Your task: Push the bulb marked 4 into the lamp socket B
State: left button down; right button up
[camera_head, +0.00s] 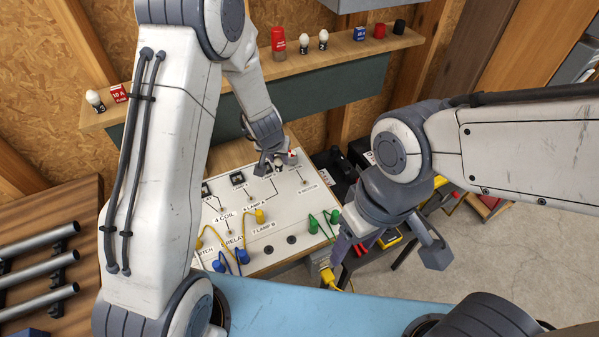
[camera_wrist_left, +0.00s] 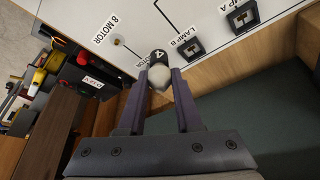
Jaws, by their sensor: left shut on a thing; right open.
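My left gripper (camera_wrist_left: 160,75) is shut on the bulb marked 4 (camera_wrist_left: 158,74), which has a white globe and a dark base with a "4". The bulb is at its fingertips, over the white panel (camera_wrist_left: 95,12). In the left wrist view, lamp socket B (camera_wrist_left: 190,46) is a black square just right of the bulb, apart from it. Lamp socket A (camera_wrist_left: 242,17) is further right. In the head view, my left gripper (camera_head: 277,162) is over the panel's far edge and hides part of it. My right gripper (camera_head: 392,247) is open and empty, right of the panel.
A wooden shelf (camera_head: 345,52) behind holds two bulbs, red and blue blocks and a red bottle. Another bulb (camera_head: 95,100) stands at its left end. Yellow, blue and green plugs with leads (camera_head: 238,257) cover the panel's near part. A dark device (camera_head: 335,170) stands right.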

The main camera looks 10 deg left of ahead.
pick_arm(q)
jog(key=a+f+b, duration=0.2)
jog(key=f+b, duration=0.1)
jog(key=w+a+f+b, duration=0.1)
jog(key=f, duration=0.1)
jog(key=shift+a+b, duration=0.15)
jog(key=shift+b, duration=0.25)
jog(key=shift+w+a+r+p, duration=0.15)
jog(key=shift+w+a+p, duration=0.35)
jog(key=shift+w+p, duration=0.25)
jog(key=shift+w+a+p, duration=0.4)
jog(key=shift+w+p, duration=0.05)
jog(key=shift+w, duration=0.15)
jog(key=shift+w+a+p, duration=0.35)
jog(key=shift+w+p, duration=0.1)
jog(key=shift+w, duration=0.15)
pick_arm(e)
jog(key=shift+w+f, duration=0.1)
jog(key=shift+f, duration=1.1)
pick_arm(q)
jog(key=shift+s, duration=0.1)
pick_arm(e)
jog(key=shift+f, duration=0.15)
pick_arm(q)
jog(key=shift+f+b, duration=1)
jog(key=shift+b, duration=0.05)
pick_arm(e)
jog(key=shift+f, duration=0.9)
